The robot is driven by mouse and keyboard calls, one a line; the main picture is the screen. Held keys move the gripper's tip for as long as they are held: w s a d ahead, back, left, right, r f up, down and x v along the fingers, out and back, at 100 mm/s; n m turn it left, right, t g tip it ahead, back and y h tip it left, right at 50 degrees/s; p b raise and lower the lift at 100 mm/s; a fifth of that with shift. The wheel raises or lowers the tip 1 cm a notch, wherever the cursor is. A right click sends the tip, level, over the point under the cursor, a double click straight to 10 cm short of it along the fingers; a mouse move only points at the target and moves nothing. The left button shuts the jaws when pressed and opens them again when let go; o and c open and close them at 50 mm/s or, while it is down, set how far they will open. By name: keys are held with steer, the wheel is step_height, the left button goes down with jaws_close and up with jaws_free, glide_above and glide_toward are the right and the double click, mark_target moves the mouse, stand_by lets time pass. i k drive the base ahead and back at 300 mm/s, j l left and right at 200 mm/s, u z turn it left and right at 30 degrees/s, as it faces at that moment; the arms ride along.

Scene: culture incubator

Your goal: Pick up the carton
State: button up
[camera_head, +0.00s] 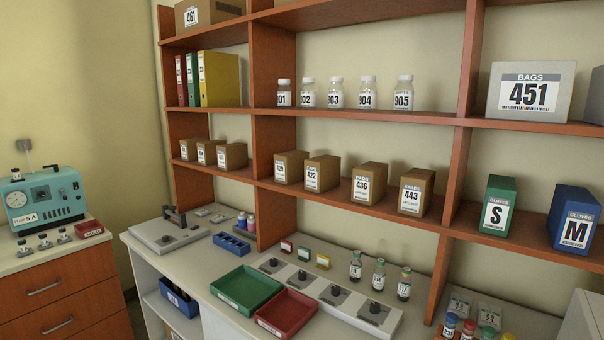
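Several brown cartons stand on the middle shelf. From left to right these are a carton whose number is hard to read (291,166), carton 422 (322,173), carton 436 (369,183) and carton 443 (415,191). Smaller brown cartons (233,156) stand in the bay to the left, their labels too small to read. A larger brown carton 461 (229,9) sits on the top shelf, cut by the frame edge. The frame does not single out one carton. My gripper is not in view.
Bottles (335,93) and a white bags box 451 (530,92) stand on the shelf above. Green (495,206) and blue (574,220) glove boxes stand right of the cartons. The counter below holds a green tray (245,287), a red tray (286,311) and vials (379,275).

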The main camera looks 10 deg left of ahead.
mark_target(289, 166)
steer(key=z, duration=0.5)
steer(key=i+j+z, duration=0.1)
steer(key=z, duration=0.9)
steer(key=j+z, duration=0.1)
steer(key=z, duration=0.9)
steer(key=j+z, duration=0.15)
steer(key=z, duration=0.9)
steer(key=j+z, duration=0.15)
steer(key=z, duration=0.35)
steer(key=k+z, duration=0.45)
steer(key=k+u, duration=0.2)
steer(key=k, duration=0.35)
steer(key=k+u, duration=0.15)
steer(key=k, duration=0.45)
steer(key=k+u, duration=0.2)
steer(key=k, duration=0.35)
steer(key=k+j+u, duration=0.15)
steer(key=k, duration=0.4)
steer(key=k+j+u, duration=0.2)
steer(key=k, duration=0.35)
steer(key=k+l+u, duration=0.15)
steer(key=k+u, duration=0.15)
steer(key=u, duration=0.2)
steer(key=k+u, duration=0.3)
steer(key=u, duration=0.2)
steer(key=k+u, duration=0.35)
steer(key=u, duration=0.15)
steer(key=k+j+u, duration=0.25)
steer(key=u, duration=0.2)
